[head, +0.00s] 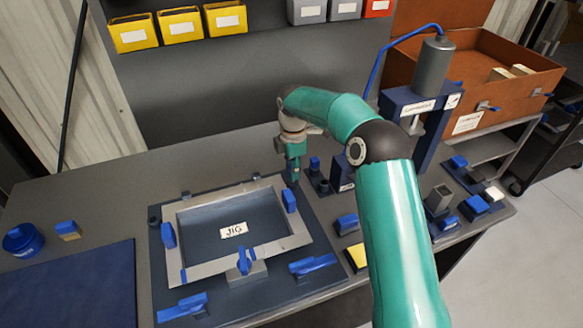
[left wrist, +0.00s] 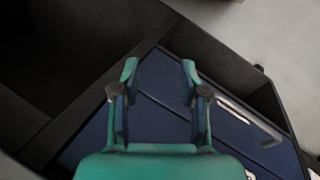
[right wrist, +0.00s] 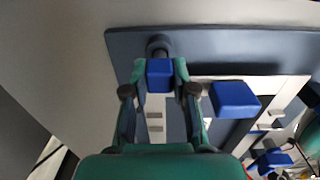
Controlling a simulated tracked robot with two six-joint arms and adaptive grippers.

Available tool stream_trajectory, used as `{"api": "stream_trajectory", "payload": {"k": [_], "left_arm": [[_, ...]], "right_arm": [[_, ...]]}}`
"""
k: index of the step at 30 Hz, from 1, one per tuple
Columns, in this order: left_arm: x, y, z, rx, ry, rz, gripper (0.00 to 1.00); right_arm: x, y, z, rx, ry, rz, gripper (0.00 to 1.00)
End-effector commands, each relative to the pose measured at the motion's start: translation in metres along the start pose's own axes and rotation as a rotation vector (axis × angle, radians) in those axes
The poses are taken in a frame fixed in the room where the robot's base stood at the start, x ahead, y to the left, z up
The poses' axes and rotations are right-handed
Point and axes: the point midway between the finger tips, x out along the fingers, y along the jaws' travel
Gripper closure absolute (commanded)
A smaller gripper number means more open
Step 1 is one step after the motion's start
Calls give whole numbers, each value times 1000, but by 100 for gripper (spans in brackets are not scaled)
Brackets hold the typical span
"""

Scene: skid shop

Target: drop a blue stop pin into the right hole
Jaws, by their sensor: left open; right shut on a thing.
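My right gripper (head: 293,172) is shut on a blue stop pin, seen as a blue block (right wrist: 159,74) between its fingers in the right wrist view. It hangs over the far right corner of the jig plate (head: 325,262). In the right wrist view a dark round socket (right wrist: 158,46) shows just beyond the pin, partly hidden by it; I cannot tell whether they touch. The left socket (head: 154,215) is a dark ring at the plate's far left corner. My left gripper (left wrist: 160,85) is open and empty, outside the head view.
A grey frame (head: 183,250) with blue clamps lies on the plate. Another blue pin (head: 314,163) stands in a dark holder right of the gripper. A blue press (head: 410,100) stands behind. Blue blocks and a yellow pad (head: 356,256) lie to the right.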

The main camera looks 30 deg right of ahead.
Motion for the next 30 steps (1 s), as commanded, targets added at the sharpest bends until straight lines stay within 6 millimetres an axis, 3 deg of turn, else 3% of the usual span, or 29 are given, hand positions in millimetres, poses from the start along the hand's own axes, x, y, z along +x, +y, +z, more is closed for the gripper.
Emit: {"api": "stream_trajectory", "payload": {"k": [30], "left_arm": [[3, -1, 0, 0, 0, 0, 56]], "right_arm": [[11, 0, 0, -1, 0, -1, 100]]}}
